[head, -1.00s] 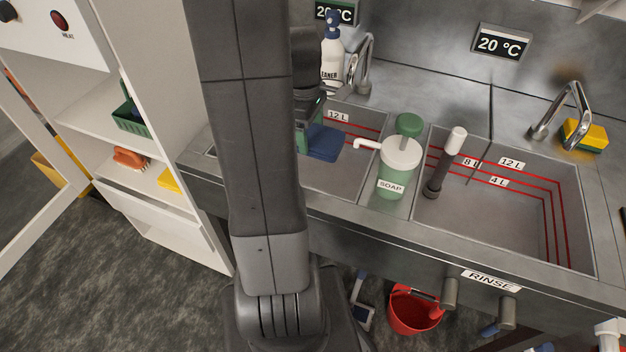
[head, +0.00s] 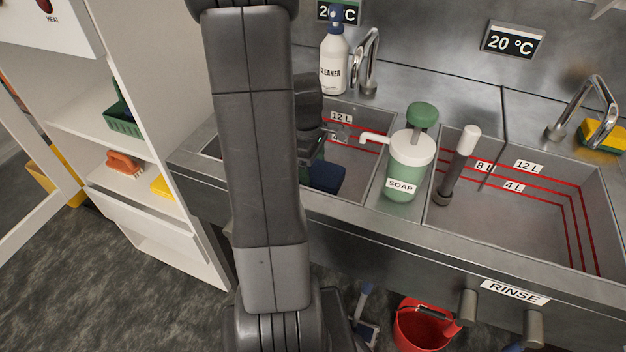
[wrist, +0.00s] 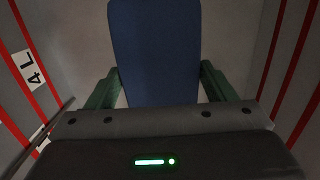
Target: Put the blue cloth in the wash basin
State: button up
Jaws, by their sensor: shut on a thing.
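The blue cloth (head: 327,177) hangs in the left basin (head: 358,180), partly hidden by my arm in the head view. The wrist view shows the cloth (wrist: 155,50) as a flat blue sheet between the two green fingers of my gripper (wrist: 158,85). My gripper is shut on the cloth, and red level lines and a 4 L mark show on the basin walls around it. I cannot tell whether the cloth touches the basin floor. The front label of this left basin is hidden behind my arm.
A green soap dispenser (head: 408,168) stands on the divider right of the left basin. The rinse basin (head: 510,225) holds an upright dark tube with a white top (head: 457,165). A cleaner bottle (head: 334,65) and tap (head: 368,62) stand behind. A red bucket (head: 420,325) is below.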

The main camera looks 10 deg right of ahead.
aim_at(312, 169)
jog(key=shift+f+b, duration=0.3)
jog(key=shift+f, duration=1.65)
jog(key=shift+f, duration=0.15)
jog(key=o, duration=1.1)
jog(key=shift+c, duration=0.2)
jog(key=r, duration=0.4)
jog(key=r+p, duration=0.1)
jog(key=r, duration=0.3)
jog(key=a+r, duration=0.1)
jog(key=r, duration=0.3)
jog(key=shift+w+r+p, duration=0.15)
jog(key=shift+w+p, duration=0.15)
jog(key=shift+p, duration=0.1)
